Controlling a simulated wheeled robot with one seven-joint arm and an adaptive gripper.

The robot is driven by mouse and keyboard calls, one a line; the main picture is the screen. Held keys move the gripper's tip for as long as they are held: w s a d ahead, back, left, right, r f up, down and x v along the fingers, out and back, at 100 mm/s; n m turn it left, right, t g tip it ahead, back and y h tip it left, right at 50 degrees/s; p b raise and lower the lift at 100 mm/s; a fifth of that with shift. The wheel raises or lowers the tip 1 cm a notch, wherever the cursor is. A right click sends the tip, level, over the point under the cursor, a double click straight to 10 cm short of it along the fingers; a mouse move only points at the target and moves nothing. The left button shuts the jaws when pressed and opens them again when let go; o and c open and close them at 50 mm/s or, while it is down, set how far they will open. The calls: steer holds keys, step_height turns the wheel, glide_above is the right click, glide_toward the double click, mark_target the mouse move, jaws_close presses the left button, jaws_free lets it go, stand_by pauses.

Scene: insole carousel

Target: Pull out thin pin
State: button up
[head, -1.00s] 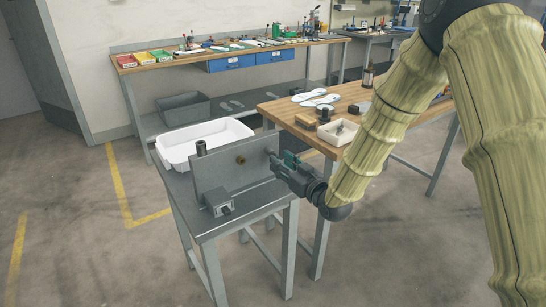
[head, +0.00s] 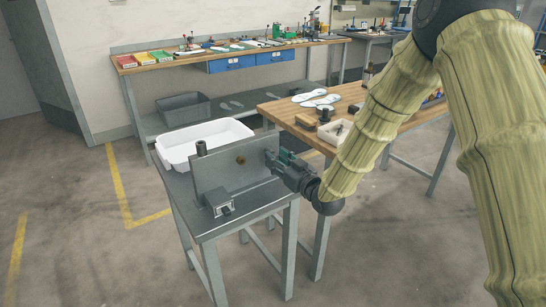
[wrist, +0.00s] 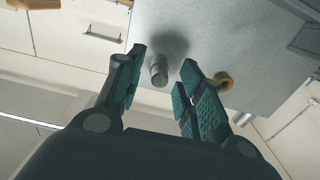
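A grey metal plate (head: 215,178) stands upright on a small grey metal table. In the wrist view a short grey round pin (wrist: 159,72) sticks out of the plate (wrist: 225,40). A brass round piece (wrist: 224,81) sits to its right; it also shows on the plate in the head view (head: 241,160). My gripper (wrist: 163,60) is open, its two teal-padded fingers on either side of the grey pin in the picture, with gaps on both sides. In the head view my gripper (head: 273,158) is close to the plate's right end and hides the grey pin.
A wooden workbench (head: 285,112) with insoles and a small box stands close behind my arm.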

steer(key=shift+c, duration=0.5)
jaws_close()
steer(key=shift+s+d, duration=0.15)
steer(key=shift+v, duration=2.65)
steer(key=shift+s+d, duration=0.1)
steer(key=shift+s, duration=0.05)
step_height(320, 180, up, 7)
steer(key=p, duration=0.4)
stand_by(0.5)
